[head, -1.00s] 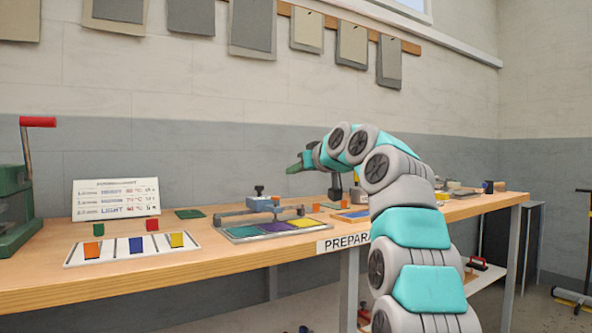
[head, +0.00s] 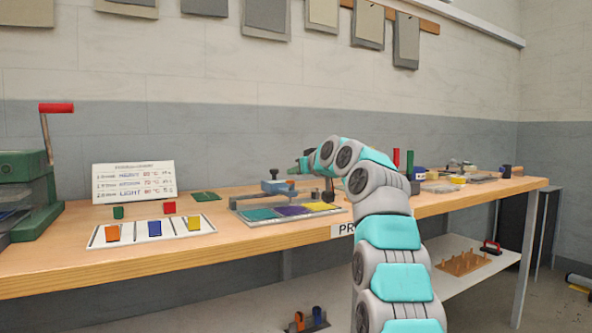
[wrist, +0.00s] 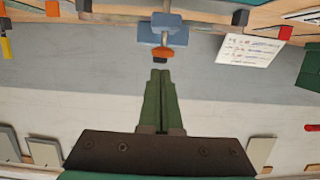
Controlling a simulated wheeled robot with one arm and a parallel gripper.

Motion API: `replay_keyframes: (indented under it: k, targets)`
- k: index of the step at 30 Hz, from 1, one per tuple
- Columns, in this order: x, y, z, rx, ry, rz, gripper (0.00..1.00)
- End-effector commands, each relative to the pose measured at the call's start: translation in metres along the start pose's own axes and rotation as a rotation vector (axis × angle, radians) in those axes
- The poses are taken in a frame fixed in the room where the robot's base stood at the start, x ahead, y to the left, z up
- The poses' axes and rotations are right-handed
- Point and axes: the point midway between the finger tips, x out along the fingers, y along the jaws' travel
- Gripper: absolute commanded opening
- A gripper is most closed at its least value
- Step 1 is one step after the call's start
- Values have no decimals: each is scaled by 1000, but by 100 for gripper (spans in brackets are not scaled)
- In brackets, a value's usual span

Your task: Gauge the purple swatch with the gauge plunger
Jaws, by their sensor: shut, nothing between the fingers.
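The purple swatch (head: 292,210) lies in a grey tray (head: 262,221) on the bench, between a teal swatch (head: 258,214) and a yellow swatch (head: 324,207). The gauge (head: 278,186), a blue-grey block on a bar with a dark plunger knob (head: 274,174) on top, stands at the tray's back edge. The gauge also shows at the top of the wrist view (wrist: 150,37), with an orange part and a dark tip. My gripper (head: 298,168) is shut and empty, just right of and slightly above the gauge. In the wrist view its green fingers (wrist: 160,72) are together, pointing toward the dark tip, apart from it.
A white tray (head: 102,238) with orange, blue and yellow pieces lies left. A card (head: 134,182) stands behind it, and a green press (head: 30,200) with a red-handled lever is at far left. Several items crowd the bench right of my arm. The bench's front-left strip is clear.

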Motion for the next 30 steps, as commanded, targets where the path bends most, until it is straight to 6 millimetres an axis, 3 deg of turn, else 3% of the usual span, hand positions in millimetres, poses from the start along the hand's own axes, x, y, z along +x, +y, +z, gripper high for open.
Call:
replay_keyframes:
  k: [3, 15, 22, 30]
  targets:
    - [2, -1, 10, 0, -1, -2, 0]
    - [2, 0, 10, -1, 1, 0, 0]
    - [6, 1, 29, 0, 2, 1, 0]
    - [7, 1, 28, 0, 0, 1, 0]
